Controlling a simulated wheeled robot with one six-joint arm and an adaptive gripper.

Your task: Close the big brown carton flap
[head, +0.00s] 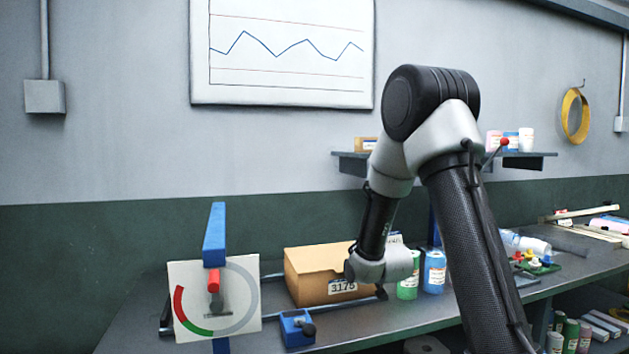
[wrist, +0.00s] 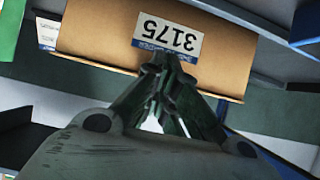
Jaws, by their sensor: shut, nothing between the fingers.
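The brown carton (head: 303,290) stands on the workbench, left of my wrist, with a white label reading 3175 on its front. Its big flap (head: 318,257) shows as the lighter top face and seems to lie across the top; I cannot tell whether it is fully down. In the wrist view the carton (wrist: 100,38) appears upside down, label included. My gripper (wrist: 163,62) is shut and empty, its fingertips overlapping the label's lower picture edge. I cannot tell whether they touch the carton. In the head view my wrist covers the carton's right end and the fingers are mostly hidden.
A gauge panel (head: 187,297) with a blue post and red handle stands left of the carton. A small blue box (head: 297,328) sits in front. Green (head: 408,283) and blue (head: 434,272) bottles stand close on the right. A wall shelf (head: 520,155) is above.

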